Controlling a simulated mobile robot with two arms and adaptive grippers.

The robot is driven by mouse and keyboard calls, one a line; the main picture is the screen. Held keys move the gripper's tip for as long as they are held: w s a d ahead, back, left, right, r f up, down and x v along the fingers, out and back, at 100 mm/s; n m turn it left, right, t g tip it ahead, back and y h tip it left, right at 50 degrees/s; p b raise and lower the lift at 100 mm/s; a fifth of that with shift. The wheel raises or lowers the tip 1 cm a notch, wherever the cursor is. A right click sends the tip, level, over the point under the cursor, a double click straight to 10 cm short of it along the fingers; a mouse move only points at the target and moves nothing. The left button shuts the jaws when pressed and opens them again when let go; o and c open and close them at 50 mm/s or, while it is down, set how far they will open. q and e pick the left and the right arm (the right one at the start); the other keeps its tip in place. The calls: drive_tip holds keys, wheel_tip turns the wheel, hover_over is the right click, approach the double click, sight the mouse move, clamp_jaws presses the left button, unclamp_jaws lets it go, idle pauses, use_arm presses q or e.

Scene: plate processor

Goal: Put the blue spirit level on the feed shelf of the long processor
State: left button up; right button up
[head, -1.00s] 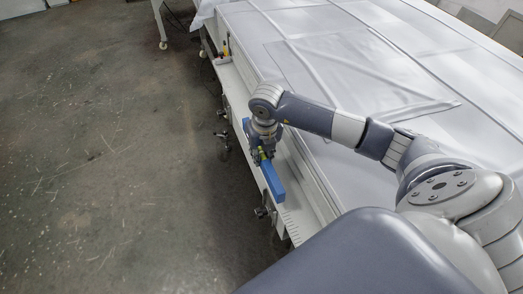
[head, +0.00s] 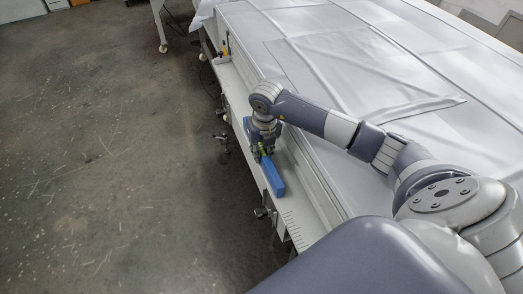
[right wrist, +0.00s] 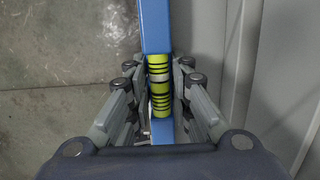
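The blue spirit level (head: 274,178) has yellow-green bands at its middle. It lies lengthwise along the feed shelf (head: 299,219), the narrow pale ledge on the left side of the long processor (head: 345,190). My right gripper (head: 264,150) is over the level's middle, pointing down. In the right wrist view its fingers (right wrist: 164,104) are shut on the spirit level (right wrist: 155,25) at the banded part. I cannot tell whether the level touches the shelf or is held just above it. My left gripper is not in view.
White sheets (head: 330,70) cover the wide table top to the right of the shelf. Dark clamps or knobs (head: 262,212) stick out below the shelf edge. The concrete floor (head: 100,160) at left is clear. A small yellow and black item (head: 225,50) stands at the shelf's far end.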

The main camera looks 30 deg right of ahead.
sight(264, 153)
drive_tip(key=o, duration=0.4)
drive_tip(key=shift+o, duration=0.2)
drive_tip(key=shift+r+p, duration=0.25)
drive_tip(key=shift+p, duration=0.05)
drive_tip(key=shift+r+b, duration=0.35)
drive_tip(key=shift+r, duration=0.05)
wheel_tip(264, 153, up, 11)
drive_tip(key=s+b, duration=0.1)
drive_tip(key=b, duration=0.1)
drive_tip(key=shift+s+a, duration=0.2)
drive_tip(key=shift+s, duration=0.15)
